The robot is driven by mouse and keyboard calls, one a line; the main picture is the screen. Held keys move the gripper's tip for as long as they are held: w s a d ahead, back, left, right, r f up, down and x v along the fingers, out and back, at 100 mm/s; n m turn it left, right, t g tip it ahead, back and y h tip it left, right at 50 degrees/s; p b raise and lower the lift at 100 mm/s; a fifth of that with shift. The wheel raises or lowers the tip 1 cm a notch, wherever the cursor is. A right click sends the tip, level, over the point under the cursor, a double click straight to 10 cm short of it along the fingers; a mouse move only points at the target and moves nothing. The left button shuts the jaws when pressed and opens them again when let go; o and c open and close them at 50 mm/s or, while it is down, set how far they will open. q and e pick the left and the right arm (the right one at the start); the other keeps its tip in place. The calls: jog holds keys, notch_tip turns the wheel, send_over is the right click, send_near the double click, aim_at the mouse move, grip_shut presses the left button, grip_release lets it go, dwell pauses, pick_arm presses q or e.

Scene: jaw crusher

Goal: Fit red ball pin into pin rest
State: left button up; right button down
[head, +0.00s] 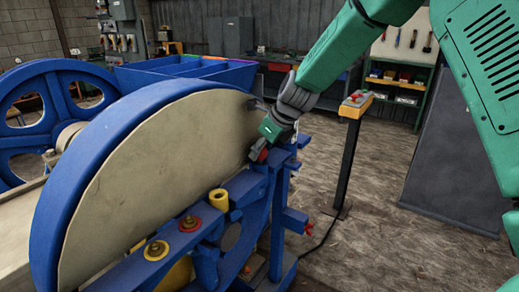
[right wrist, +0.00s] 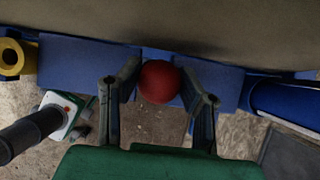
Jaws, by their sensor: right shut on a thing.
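The red ball pin shows as a red ball (right wrist: 158,82) between the two fingers of my right gripper (right wrist: 160,92) in the right wrist view. The fingers are shut on it, one on each side. In the head view my right gripper (head: 264,147) is beside the right end of the big flywheel, at the top of the blue frame. The pin's shaft is hidden. I cannot tell for sure which part is the pin rest; a blue beam (right wrist: 85,63) lies just behind the ball in the wrist view. My left gripper is not in view.
The flywheel's flat beige face (head: 165,165) stands close to the gripper.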

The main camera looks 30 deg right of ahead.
jog(key=shift+f, duration=0.2)
jog(key=c, duration=1)
grip_release()
jog(key=v, duration=1.1)
jog(key=shift+r, duration=0.35)
jog(key=shift+s+d, duration=0.15)
